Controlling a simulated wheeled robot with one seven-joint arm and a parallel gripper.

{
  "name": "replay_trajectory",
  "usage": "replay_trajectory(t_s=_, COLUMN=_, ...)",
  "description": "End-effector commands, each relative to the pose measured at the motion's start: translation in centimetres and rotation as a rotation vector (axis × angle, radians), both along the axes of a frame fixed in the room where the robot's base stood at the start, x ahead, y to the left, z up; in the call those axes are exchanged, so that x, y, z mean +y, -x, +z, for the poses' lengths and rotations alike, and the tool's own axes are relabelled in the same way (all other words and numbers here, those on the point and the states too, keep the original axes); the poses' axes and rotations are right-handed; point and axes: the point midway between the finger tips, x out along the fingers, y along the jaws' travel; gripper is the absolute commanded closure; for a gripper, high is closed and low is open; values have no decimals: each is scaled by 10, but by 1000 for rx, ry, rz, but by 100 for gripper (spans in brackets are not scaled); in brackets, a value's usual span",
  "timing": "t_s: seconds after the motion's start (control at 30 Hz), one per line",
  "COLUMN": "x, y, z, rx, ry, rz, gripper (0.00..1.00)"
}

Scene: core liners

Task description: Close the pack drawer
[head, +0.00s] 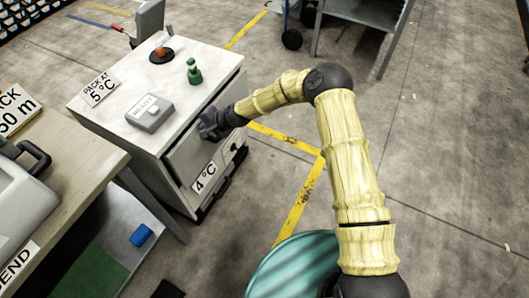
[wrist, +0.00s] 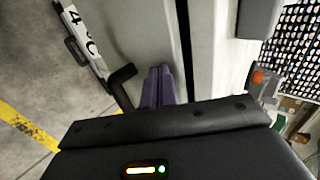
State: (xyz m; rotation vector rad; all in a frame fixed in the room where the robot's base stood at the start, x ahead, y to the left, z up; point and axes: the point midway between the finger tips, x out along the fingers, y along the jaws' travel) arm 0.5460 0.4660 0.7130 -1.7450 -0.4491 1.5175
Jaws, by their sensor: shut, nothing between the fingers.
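The pack drawer is the grey front (head: 188,157) on the side of the white-topped cabinet (head: 205,62). A "4 °C" label (head: 203,178) sits low on this side. In the wrist view the grey front (wrist: 148,35) fills the upper middle, with a dark gap (wrist: 185,45) along its right edge. A black handle (wrist: 122,82) sticks out beside the label (wrist: 82,38). My gripper (head: 210,128) is at the upper part of the front. Its purple fingers (wrist: 158,86) are together and empty, pointing at the front; I cannot tell whether they touch it.
A grey box (head: 150,113), a green piece (head: 194,72) and a red button (head: 161,52) stand on the cabinet top. A workbench (head: 75,165) is at the left, a teal round thing (head: 295,268) at the bottom.

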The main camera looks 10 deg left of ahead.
Motion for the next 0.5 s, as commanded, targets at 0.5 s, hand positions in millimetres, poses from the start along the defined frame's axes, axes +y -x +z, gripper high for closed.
replay_trajectory(t_s=0.5, x=38, y=-1, z=1, rx=-3, ry=-2, rz=2, gripper=100)
